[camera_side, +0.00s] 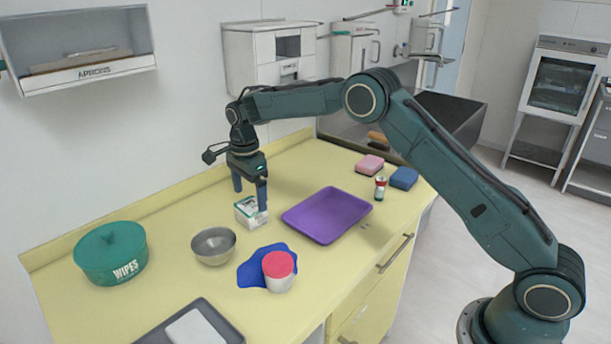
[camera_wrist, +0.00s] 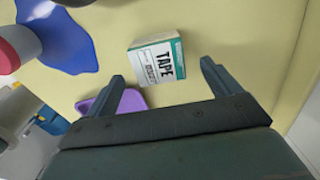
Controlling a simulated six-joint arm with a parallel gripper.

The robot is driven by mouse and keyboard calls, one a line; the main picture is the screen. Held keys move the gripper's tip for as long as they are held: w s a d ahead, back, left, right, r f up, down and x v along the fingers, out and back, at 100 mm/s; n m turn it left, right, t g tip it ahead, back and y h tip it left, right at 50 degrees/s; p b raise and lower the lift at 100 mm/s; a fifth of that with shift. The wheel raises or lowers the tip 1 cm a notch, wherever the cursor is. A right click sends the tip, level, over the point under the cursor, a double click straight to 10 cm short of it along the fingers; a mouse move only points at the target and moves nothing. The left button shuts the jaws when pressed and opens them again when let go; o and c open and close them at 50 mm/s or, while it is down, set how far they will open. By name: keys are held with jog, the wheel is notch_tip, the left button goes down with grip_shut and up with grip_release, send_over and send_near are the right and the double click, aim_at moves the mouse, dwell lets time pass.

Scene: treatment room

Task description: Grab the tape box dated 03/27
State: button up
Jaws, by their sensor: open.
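A white and green tape box (camera_side: 250,212) stands on the yellow counter, between the metal bowl and the purple tray. In the wrist view the box (camera_wrist: 157,62) shows the word TAPE on its label; the smaller print, including any date, is too small to read. My gripper (camera_side: 250,198) is open, pointing down just above and around the near edge of the box. In the wrist view its two fingers (camera_wrist: 162,72) are spread apart, with the box beyond and between their tips, and nothing is held.
A metal bowl (camera_side: 213,246), a blue cloth-like patch (camera_side: 250,272) and a red-lidded white cup (camera_side: 279,272) lie near the box. A purple tray (camera_side: 327,216) is to its right. A green wipes tub (camera_side: 111,254) and a grey tray (camera_side: 222,326) are at left and front.

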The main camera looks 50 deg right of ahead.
aim_at(250, 204)
jog(key=shift+s+a+f, duration=0.1)
jog(key=shift+f, duration=2.45)
jog(key=c, duration=1.1)
jog(key=shift+r, duration=0.15)
notch_tip(250, 204, up, 20)
jog(key=shift+f, duration=0.15)
